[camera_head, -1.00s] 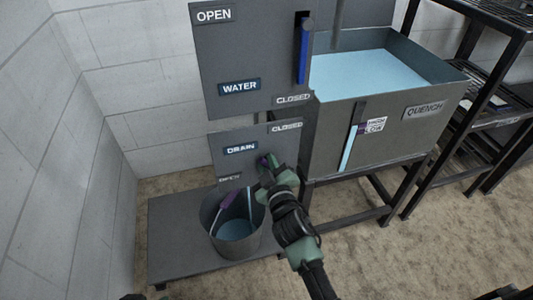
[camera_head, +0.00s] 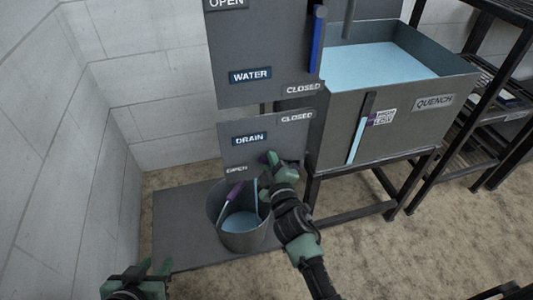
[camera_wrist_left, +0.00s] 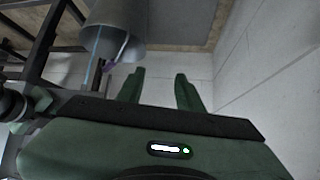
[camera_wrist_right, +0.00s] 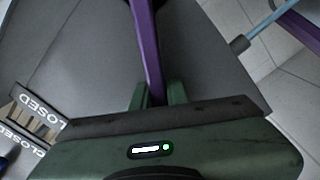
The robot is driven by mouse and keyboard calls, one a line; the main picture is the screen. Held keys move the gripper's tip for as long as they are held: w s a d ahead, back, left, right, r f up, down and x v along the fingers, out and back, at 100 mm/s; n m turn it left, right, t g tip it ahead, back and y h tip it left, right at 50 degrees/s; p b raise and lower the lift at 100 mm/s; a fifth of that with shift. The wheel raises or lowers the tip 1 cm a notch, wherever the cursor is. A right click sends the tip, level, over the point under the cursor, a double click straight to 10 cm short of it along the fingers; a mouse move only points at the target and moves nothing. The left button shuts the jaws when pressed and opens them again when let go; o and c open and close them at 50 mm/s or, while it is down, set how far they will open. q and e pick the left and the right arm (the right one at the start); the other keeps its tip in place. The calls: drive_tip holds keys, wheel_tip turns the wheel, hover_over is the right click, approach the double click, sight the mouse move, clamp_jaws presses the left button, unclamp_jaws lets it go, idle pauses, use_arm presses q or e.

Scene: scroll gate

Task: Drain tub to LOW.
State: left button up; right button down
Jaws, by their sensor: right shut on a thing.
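The quench tub (camera_head: 388,132) holds pale blue water. The gauge (camera_head: 358,135) on its front shows pale blue up to about the HIGH/LOW label (camera_head: 384,118), dark above. My right gripper (camera_head: 268,168) is shut on the purple drain lever (camera_wrist_right: 147,45), in front of the DRAIN panel (camera_head: 248,158), between its OPEN and CLOSED labels; it hides much of the lever. A pale blue line runs from a grey stub (camera_wrist_right: 240,44) in the right wrist view. The bucket (camera_head: 238,240) below holds blue water. My left gripper (camera_head: 152,270) is open and empty at lower left.
The WATER panel (camera_head: 262,88) with a blue lever (camera_head: 317,40) stands above the drain panel. The bucket stands on a dark platform (camera_head: 180,225). A white wall (camera_head: 60,130) closes the left side. A black rack (camera_head: 500,120) stands at right.

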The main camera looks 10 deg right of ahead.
drive_tip(key=c, duration=1.4)
unclamp_jaws()
